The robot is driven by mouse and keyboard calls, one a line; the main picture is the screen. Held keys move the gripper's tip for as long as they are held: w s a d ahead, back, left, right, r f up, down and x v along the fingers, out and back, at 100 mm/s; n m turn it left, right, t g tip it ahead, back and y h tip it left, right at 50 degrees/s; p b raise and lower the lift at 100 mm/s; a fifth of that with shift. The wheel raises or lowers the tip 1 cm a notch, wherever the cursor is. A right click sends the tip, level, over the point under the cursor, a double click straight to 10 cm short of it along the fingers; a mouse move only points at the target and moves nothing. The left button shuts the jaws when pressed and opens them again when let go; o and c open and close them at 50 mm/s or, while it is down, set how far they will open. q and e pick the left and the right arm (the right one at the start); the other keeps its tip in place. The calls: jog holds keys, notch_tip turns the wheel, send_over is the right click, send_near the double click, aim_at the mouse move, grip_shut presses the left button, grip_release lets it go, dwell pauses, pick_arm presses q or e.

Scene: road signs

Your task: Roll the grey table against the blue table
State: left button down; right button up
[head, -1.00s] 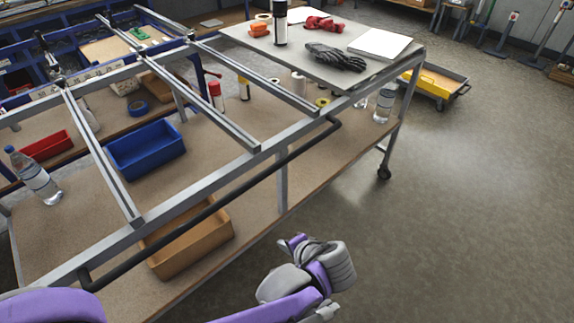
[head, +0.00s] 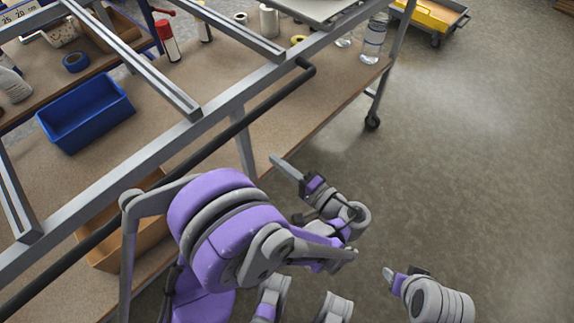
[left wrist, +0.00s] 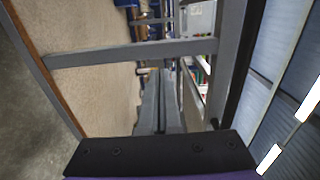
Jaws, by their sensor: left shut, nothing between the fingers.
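The grey table (head: 165,150) has a metal frame with open rails on top, a brown lower shelf and a black handle bar (head: 270,102) along its near side. A caster (head: 372,122) shows at its right. The blue table (head: 152,22) shows only in part behind it at the upper left. My left gripper (head: 284,166) is shut and empty, near the shelf's near edge and below the handle. In the left wrist view, its fingers (left wrist: 158,105) lie between the shelf and the dark handle, apart from both. My right gripper (head: 388,273) is over the floor at lower right; its jaws are unclear.
A yellow cart (head: 430,15) stands beyond. The floor (head: 470,150) at the right is clear.

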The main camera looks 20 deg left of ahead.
aim_at(247, 136)
pick_arm(q)
jog(key=x, duration=0.9)
jog(key=shift+w+d+b, duration=0.1)
jog(key=shift+b, duration=0.3)
pick_arm(e)
jog(key=shift+w+f, duration=0.15)
jog(key=shift+f, duration=0.4)
